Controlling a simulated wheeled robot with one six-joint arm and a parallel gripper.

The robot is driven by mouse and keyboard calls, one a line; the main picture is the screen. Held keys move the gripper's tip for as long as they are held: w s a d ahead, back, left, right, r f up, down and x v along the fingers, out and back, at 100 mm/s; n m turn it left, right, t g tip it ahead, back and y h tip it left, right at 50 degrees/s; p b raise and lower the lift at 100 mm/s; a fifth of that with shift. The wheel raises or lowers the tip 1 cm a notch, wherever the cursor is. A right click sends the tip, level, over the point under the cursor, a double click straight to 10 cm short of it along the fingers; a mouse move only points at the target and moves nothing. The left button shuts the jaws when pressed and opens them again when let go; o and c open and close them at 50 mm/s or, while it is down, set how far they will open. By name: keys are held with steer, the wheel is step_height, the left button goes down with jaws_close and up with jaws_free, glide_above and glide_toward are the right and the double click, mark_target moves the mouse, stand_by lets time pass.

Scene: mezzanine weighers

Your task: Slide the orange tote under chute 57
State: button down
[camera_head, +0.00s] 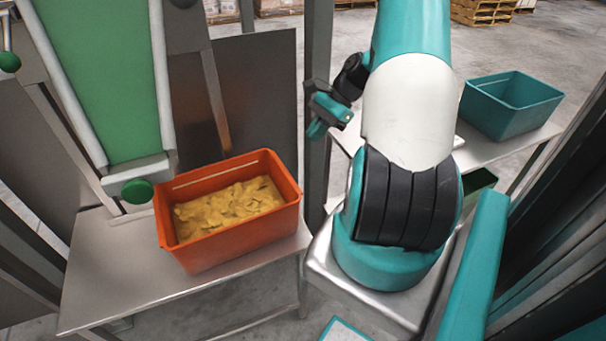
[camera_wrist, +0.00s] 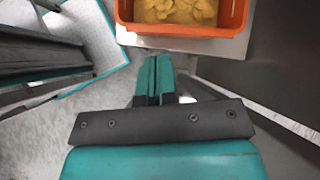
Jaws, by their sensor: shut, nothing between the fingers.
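The orange tote (camera_head: 245,238) stands upright on a grey metal table, with a heap of yellow pieces (camera_head: 228,207) inside. A sloping green chute or belt (camera_head: 105,70) comes down at the left. Its lower end, with a green knob (camera_head: 137,191), is just left of the tote in the picture. No number 57 is readable. My gripper (camera_head: 325,115) is raised behind and to the right of the tote, apart from it. In the wrist view my gripper (camera_wrist: 153,82) has its fingers together and empty, with the tote (camera_wrist: 180,30) beyond the fingertips.
The metal table (camera_head: 105,275) has bare top left of the tote. A dark panel (camera_head: 262,90) and a post (camera_head: 317,60) stand behind. A teal bin (camera_head: 510,105) sits on a shelf at the right. Pallets (camera_head: 482,10) lie far back.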

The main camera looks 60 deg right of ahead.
steer(key=s+d+f+m+t, duration=0.2)
steer(key=s+d+f+m, duration=0.2)
steer(key=s+d+f, duration=0.1)
steer(key=shift+w+a+r+p+x, duration=0.1)
steer(key=shift+a+r+p+x, duration=0.3)
steer(key=shift+x, duration=1.7)
steer(key=shift+w+a+r+p+x, duration=0.15)
steer(key=shift+p+x, duration=0.3)
steer(key=shift+x, duration=1.65)
steer(key=shift+a+r+p+x, duration=0.35)
steer(key=shift+r+p+x, duration=0.1)
steer(key=shift+x, duration=1.65)
